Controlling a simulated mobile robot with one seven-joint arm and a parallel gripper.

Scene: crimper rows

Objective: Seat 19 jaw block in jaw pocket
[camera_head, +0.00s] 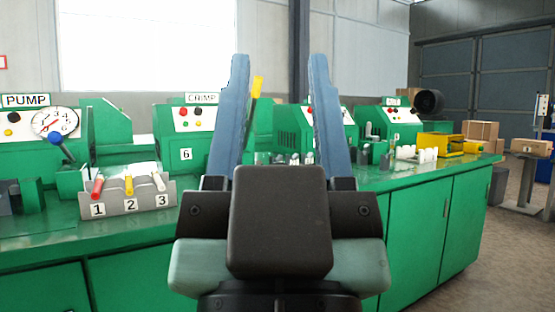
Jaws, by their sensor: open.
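My gripper (281,62) is large in the foreground. Its two blue-grey fingers stand up and wide apart, with nothing held between them. Small grey metal blocks (295,158) stand on the bench behind and between the fingers. They are partly hidden by the fingers and gripper body, and no number on them can be read. I cannot make out which is the 19 jaw block. The jaw pocket cannot be identified either. The crimp machine (202,118), labelled CRIMP with a 6 plate, stands behind the left finger.
A green bench (425,178) runs across the view. It carries a PUMP panel with a gauge (55,122), a grey box with levers 1, 2 and 3 (130,203), white pieces (405,152) and a yellow fixture (440,146). A yellow lever (257,86) rises between the fingers. Floor shows at right.

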